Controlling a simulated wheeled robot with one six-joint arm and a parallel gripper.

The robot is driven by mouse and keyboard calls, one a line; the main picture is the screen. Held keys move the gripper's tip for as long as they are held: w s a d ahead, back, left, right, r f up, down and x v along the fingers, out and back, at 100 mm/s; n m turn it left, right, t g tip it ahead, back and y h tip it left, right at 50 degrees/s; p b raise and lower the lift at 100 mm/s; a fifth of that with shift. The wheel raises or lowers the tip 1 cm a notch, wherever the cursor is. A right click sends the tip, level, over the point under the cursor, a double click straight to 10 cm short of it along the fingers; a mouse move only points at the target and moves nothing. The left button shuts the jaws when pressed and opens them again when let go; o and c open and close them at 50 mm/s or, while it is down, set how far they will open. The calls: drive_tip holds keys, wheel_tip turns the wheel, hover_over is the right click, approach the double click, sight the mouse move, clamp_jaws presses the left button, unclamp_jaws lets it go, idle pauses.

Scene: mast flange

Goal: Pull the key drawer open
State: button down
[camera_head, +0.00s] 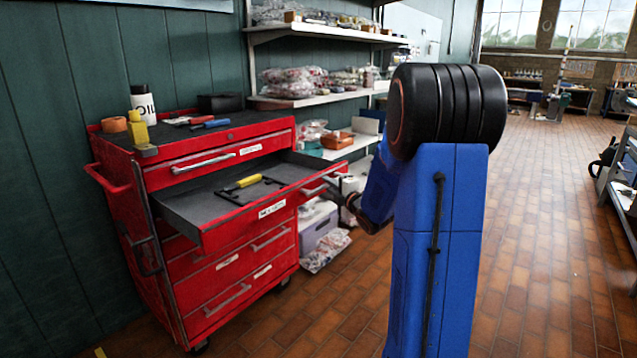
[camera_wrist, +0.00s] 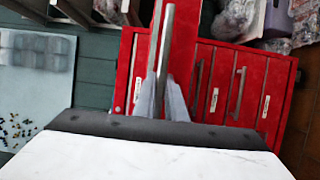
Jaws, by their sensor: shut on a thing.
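The red tool chest (camera_head: 180,270) stands against the green wall at left. Its second drawer from the top (camera_head: 215,238), with a white label too small to read, is pulled well out. A black tool with a yellow handle (camera_head: 249,181) lies inside it. The handle of this drawer (camera_head: 322,187) is at its right end. My gripper (camera_head: 334,190) is there, partly hidden behind my blue arm. In the wrist view my gripper (camera_wrist: 163,88) is shut on the grey bar handle (camera_wrist: 166,40), in front of the red drawer front (camera_wrist: 184,32).
The other drawers of the chest are closed. An oil bottle (camera_head: 143,104), a yellow bottle (camera_head: 137,128) and an orange roll (camera_head: 114,125) stand on the chest top. Loaded shelves (camera_head: 310,101) are behind. Tiled floor (camera_head: 540,220) is clear at right.

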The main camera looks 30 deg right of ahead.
drive_tip(key=shift+s+d, duration=0.2)
drive_tip(key=shift+s, duration=0.4)
drive_tip(key=shift+s+d, duration=0.2)
drive_tip(key=shift+s, duration=0.4)
drive_tip(key=c, duration=1.8)
unclamp_jaws()
drive_tip(key=s, duration=1.7)
drive_tip(key=shift+s+a, duration=0.15)
drive_tip(key=shift+a, duration=0.2)
